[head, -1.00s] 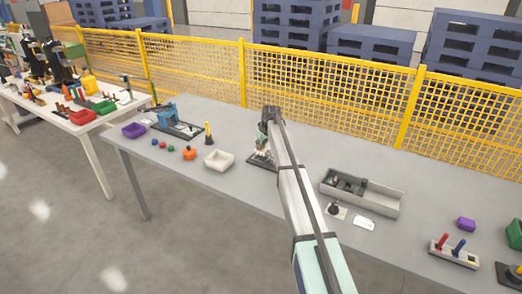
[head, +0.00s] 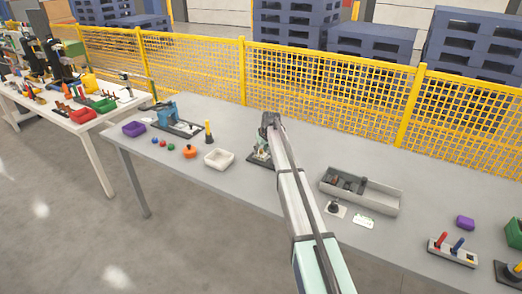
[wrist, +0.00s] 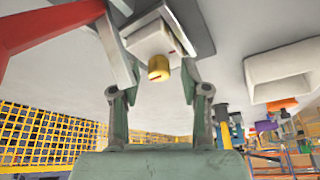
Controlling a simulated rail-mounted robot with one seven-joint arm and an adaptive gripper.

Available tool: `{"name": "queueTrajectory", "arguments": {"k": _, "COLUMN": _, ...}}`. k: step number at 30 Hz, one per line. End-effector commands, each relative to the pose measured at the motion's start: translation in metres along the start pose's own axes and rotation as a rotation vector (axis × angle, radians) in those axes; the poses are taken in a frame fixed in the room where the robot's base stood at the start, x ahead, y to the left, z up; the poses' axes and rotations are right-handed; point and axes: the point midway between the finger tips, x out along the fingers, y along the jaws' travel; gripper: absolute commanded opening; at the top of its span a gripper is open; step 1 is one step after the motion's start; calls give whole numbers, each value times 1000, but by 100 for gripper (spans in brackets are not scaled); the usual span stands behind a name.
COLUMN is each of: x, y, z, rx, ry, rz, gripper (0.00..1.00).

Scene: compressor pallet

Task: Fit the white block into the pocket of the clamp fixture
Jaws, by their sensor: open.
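In the head view, the clamp fixture's dark base plate (head: 257,160) lies near the table's middle, mostly hidden behind my arm. In the wrist view, a white block-like body (wrist: 148,42) with a yellow knob (wrist: 158,68) shows in front of a dark plate (wrist: 188,18). My gripper (wrist: 158,76) is open. Its fingers stand on either side of the yellow knob, with visible space around it. I cannot tell whether the white body is seated in the pocket. A red bar (wrist: 45,28) crosses the wrist view's upper left.
A white open bin (head: 219,159) and an orange knobbed piece (head: 189,151) stand left of my arm. A grey divided tray (head: 375,200) stands to its right, with a white card (head: 363,221) in front. A yellow mesh fence (head: 330,90) runs behind the table (head: 300,140).

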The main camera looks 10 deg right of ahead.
Motion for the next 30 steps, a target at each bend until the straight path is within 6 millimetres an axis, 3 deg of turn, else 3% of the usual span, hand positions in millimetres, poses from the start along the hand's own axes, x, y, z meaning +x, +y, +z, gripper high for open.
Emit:
{"name": "queueTrajectory", "arguments": {"k": 8, "x": -20, "y": 0, "z": 0, "rx": 0, "ry": 2, "rz": 1, "gripper": 46}}
{"name": "queueTrajectory", "arguments": {"k": 22, "x": -104, "y": 0, "z": 0, "rx": 0, "ry": 2, "rz": 1, "gripper": 46}}
{"name": "queueTrajectory", "arguments": {"k": 30, "x": -122, "y": 0, "z": -1, "rx": 0, "ry": 0, "rz": 0, "gripper": 46}}
